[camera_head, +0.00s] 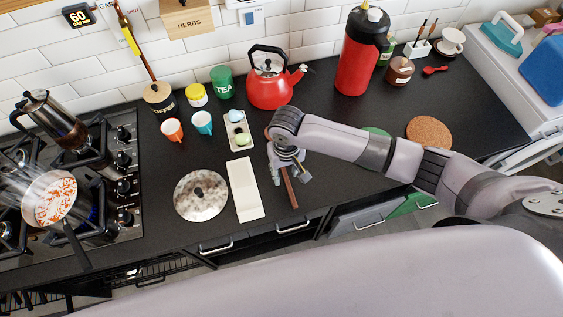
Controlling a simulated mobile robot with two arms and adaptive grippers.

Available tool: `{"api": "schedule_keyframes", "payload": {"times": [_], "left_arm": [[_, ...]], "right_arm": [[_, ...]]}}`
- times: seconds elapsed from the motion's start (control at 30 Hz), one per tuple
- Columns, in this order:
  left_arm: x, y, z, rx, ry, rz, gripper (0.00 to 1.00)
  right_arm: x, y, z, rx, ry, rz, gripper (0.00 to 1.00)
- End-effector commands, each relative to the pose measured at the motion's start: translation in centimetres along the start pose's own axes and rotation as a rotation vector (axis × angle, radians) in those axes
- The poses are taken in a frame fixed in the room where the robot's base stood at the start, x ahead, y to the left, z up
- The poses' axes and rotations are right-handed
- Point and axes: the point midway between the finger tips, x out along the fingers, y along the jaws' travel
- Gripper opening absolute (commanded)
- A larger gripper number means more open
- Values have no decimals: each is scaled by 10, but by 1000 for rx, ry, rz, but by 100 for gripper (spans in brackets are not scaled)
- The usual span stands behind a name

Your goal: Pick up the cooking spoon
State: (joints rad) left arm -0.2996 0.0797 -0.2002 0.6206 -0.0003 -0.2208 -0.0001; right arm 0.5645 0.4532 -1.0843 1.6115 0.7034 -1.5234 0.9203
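A brown wooden stick-like thing, apparently the cooking spoon (290,190), lies on the black worktop (340,200) with one end towards the front edge. Its other end is hidden under my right gripper, so I cannot see a bowl. My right gripper (288,172) is directly over it, pointing down. Its fingers look spread, one on each side of the spoon. I cannot tell whether they touch it. My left gripper is not in view.
Left of the spoon are a long white tray (245,190) and a round speckled lid (201,195). A red kettle (268,88) stands behind. The gas hob (95,200) with a steaming pan (49,198) is at far left. A cork mat (429,133) lies right.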

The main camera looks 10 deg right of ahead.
Motion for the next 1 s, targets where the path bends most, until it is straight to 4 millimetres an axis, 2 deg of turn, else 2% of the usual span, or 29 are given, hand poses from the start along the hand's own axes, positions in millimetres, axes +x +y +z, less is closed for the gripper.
{"api": "schedule_keyframes", "payload": {"times": [0.13,0.3,0.57,1.0], "left_arm": [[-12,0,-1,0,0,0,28],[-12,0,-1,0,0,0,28],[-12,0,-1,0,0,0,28],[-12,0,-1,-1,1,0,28]], "right_arm": [[20,7,2,1,-4,6,36],[40,6,1,0,-1,3,36],[43,6,1,0,0,2,36],[42,6,1,0,0,2,8]]}}
